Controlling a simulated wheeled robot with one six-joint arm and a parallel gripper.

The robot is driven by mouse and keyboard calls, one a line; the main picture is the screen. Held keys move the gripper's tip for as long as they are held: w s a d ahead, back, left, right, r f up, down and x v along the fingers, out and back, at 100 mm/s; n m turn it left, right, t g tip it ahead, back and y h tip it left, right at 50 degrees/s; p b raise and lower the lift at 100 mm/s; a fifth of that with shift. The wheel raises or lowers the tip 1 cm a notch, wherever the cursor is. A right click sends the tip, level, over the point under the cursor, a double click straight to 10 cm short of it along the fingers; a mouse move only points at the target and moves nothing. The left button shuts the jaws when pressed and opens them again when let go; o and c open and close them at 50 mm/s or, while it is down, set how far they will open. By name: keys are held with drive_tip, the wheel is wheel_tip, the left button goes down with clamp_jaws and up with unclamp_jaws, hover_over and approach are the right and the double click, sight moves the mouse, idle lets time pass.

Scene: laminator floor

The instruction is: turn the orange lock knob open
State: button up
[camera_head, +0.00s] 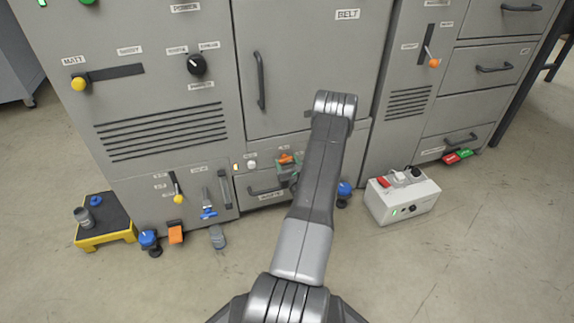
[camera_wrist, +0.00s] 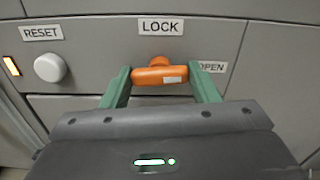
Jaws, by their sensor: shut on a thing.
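The orange lock knob (camera_wrist: 160,75) sits on the grey cabinet face under the LOCK label (camera_wrist: 161,26) in the wrist view. Its bar lies about level, and an OPEN label (camera_wrist: 212,67) is to its right. My gripper (camera_wrist: 160,83) has its green fingers at the two ends of the bar, shut on it. In the head view the orange knob (camera_head: 286,158) shows small, left of my arm, with my gripper (camera_head: 287,168) at it. Part of the gripper there is hidden by my arm.
A white round RESET button (camera_wrist: 50,67) and a lit orange lamp (camera_wrist: 11,66) are left of the knob. A drawer (camera_head: 262,188) is below it.

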drive_tip(key=shift+m, duration=0.5)
drive_tip(key=o, duration=1)
drive_tip(key=p+v, duration=0.3)
drive_tip(key=v, duration=1)
drive_tip(key=shift+s+d, duration=0.1)
drive_tip(key=shift+s, duration=0.25)
